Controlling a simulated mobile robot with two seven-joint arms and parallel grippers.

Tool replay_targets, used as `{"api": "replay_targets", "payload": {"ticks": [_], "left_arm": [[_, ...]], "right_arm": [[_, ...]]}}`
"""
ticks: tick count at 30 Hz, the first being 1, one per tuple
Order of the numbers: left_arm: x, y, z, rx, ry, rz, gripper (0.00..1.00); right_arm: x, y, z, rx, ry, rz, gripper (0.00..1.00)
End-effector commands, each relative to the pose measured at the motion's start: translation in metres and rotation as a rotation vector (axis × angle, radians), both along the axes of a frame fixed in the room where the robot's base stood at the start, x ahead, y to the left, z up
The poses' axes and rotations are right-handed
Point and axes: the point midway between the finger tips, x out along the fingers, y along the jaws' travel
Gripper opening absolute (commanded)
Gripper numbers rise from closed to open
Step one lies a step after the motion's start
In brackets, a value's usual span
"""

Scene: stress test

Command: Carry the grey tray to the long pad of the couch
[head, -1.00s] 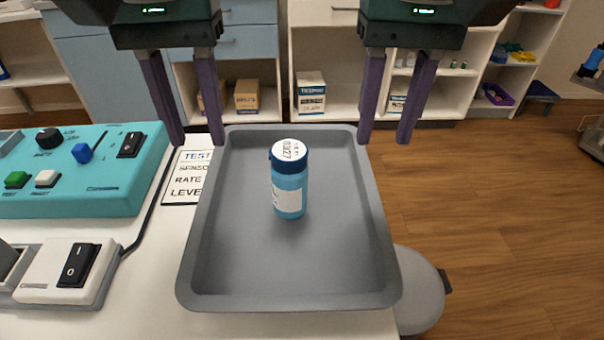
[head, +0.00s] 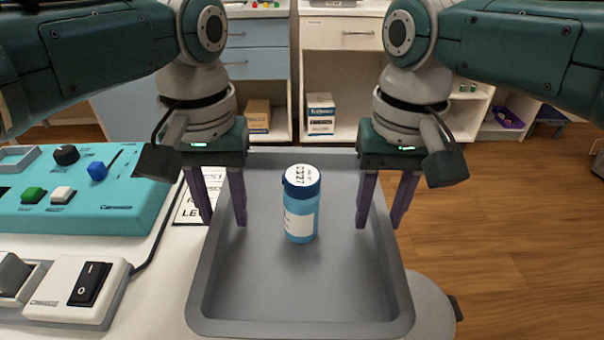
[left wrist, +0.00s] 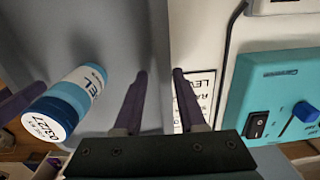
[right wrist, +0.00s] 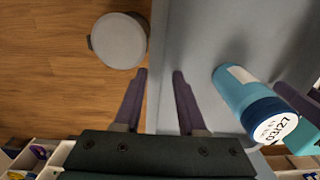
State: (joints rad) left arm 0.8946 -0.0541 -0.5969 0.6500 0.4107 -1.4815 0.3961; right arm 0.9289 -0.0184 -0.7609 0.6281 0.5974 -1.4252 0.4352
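The grey tray (head: 300,327) lies flat on the white table top, with a blue bottle (head: 300,218) standing upright in it. My left gripper (head: 222,223) is open at the tray's left wall. In the left wrist view its fingers (left wrist: 160,72) lie one on each side of the tray's edge, with gaps. My right gripper (head: 379,225) is open at the right wall. In the right wrist view its fingers (right wrist: 160,72) likewise lie either side of the edge. I cannot tell whether any finger touches the tray. The couch is not in view.
A teal control box (head: 90,205) and a white switch box (head: 75,290) stand left of the tray. A printed card (head: 190,208) lies partly hidden there. Wooden floor (head: 510,230) is clear at the right.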

Motion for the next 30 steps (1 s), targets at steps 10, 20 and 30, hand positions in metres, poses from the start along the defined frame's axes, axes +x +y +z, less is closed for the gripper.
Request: {"api": "replay_targets", "payload": {"ticks": [10,20,30], "left_arm": [[0.0000,0.0000,-0.0030,0.000,-0.001,0.000,0.40],[0.0000,0.0000,-0.0029,0.000,0.000,0.000,0.06],[-0.0001,0.0001,-0.0028,0.000,0.000,0.000,0.00]], "right_arm": [[0.0001,-0.0003,-0.0029,-0.001,-0.001,0.000,0.40],[0.0001,-0.0004,-0.0027,-0.001,-0.001,0.000,0.06],[0.0001,-0.0004,-0.0027,-0.001,-0.001,0.000,0.00]]}}
